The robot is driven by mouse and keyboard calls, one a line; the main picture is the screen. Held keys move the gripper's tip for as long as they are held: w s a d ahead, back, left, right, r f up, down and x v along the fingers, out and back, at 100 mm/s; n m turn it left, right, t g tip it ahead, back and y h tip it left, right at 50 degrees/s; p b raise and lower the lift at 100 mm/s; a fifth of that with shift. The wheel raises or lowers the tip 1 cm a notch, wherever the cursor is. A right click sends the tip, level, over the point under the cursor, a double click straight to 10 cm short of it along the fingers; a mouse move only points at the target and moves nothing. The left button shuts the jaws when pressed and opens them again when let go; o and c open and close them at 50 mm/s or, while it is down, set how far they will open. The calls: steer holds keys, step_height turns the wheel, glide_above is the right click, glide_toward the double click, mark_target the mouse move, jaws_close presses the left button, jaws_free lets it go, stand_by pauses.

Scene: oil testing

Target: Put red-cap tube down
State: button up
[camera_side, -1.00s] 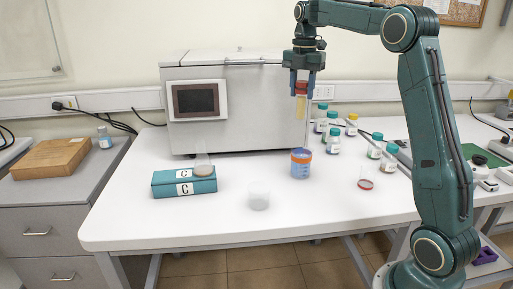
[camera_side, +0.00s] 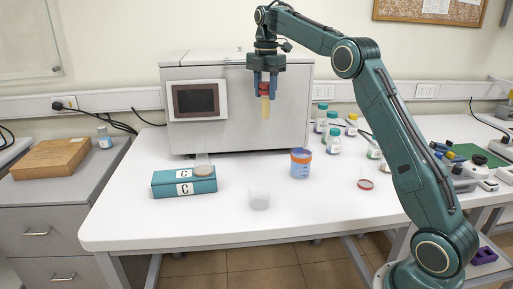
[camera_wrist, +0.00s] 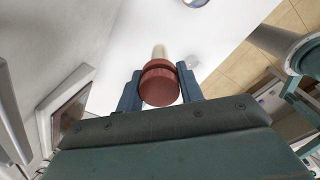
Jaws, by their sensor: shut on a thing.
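The red-cap tube (camera_side: 265,107) hangs upright in the air with yellowish content, in front of the grey machine in the side view. My gripper (camera_side: 265,86) is shut on its red cap. In the wrist view the red cap (camera_wrist: 159,84) sits between the two fingers of my gripper (camera_wrist: 160,92), with the pale tube body beyond it. The tube's lower end is clear of the table and touches nothing that I can see.
Several capped bottles (camera_side: 333,142) stand right. The grey machine (camera_side: 215,125) stands behind.

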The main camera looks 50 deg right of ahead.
mark_target(265, 119)
steer(key=shift+f, duration=9.95)
steer(key=shift+f, duration=0.1)
steer(key=o, duration=1)
step_height(265, 119, up, 11)
steer(key=shift+r, duration=0.65)
